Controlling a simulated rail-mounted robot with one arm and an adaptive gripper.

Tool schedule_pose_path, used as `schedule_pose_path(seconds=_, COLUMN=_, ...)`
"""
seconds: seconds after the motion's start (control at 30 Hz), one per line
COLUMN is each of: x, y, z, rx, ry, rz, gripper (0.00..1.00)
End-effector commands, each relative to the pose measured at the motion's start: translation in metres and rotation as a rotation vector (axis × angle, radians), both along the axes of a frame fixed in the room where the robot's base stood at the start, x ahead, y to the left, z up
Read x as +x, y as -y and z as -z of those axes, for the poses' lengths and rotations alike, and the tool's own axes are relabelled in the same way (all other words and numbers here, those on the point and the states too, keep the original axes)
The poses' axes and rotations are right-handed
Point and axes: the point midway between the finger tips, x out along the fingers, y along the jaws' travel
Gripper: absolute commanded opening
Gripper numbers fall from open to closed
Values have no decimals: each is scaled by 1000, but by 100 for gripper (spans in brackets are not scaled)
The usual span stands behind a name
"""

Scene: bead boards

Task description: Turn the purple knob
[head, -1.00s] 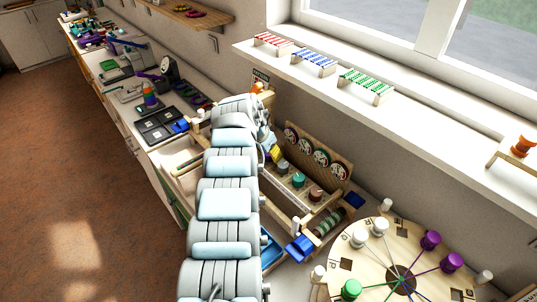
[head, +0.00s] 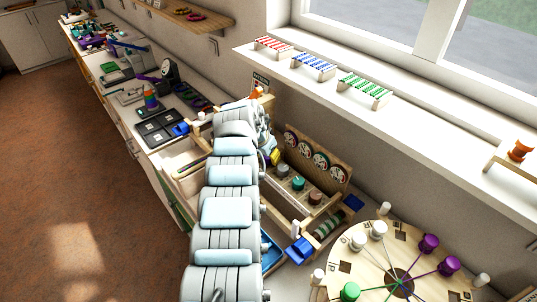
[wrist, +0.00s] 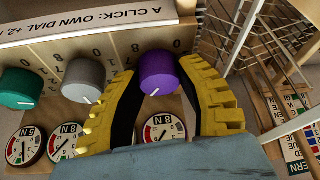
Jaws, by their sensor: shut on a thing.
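In the wrist view the purple knob (wrist: 159,73) sits on a wooden panel at the end of a row. Its white pointer mark faces down and slightly left in the picture. My gripper (wrist: 157,78) has its yellow fingers on either side of the knob and is shut on it. A round dial (wrist: 161,128) shows just below it, partly covered by my gripper. In the head view my gripper (head: 275,157) is at the far end of the knob row, and my arm hides the purple knob.
A grey knob (wrist: 83,80) and a teal knob (wrist: 21,88) stand beside the purple one. A printed strip (wrist: 85,20) runs along the panel. A wire rack (wrist: 265,45) is close on the right. In the head view a round wooden board (head: 345,262) stands nearby.

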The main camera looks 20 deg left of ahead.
Motion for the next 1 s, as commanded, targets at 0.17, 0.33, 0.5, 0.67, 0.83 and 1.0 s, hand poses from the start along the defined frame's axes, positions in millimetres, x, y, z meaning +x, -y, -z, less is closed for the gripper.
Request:
schedule_pose_path(seconds=0.17, x=-1, y=1, z=-2, rx=1, ry=-2, rz=-37, gripper=1)
schedule_pose_path(seconds=0.33, x=-1, y=2, z=-1, rx=0, ry=-5, rz=-80, gripper=2)
schedule_pose_path(seconds=0.5, x=-1, y=1, z=-1, rx=-1, ry=-6, rz=-131, gripper=1)
schedule_pose_path(seconds=0.67, x=-2, y=1, z=0, rx=1, ry=-6, rz=-188, gripper=1)
schedule_pose_path(seconds=0.83, x=-1, y=2, z=0, rx=1, ry=-3, rz=-266, gripper=2)
schedule_pose_path(seconds=1.0, x=0, y=1, z=-1, rx=1, ry=-1, rz=-374, gripper=1)
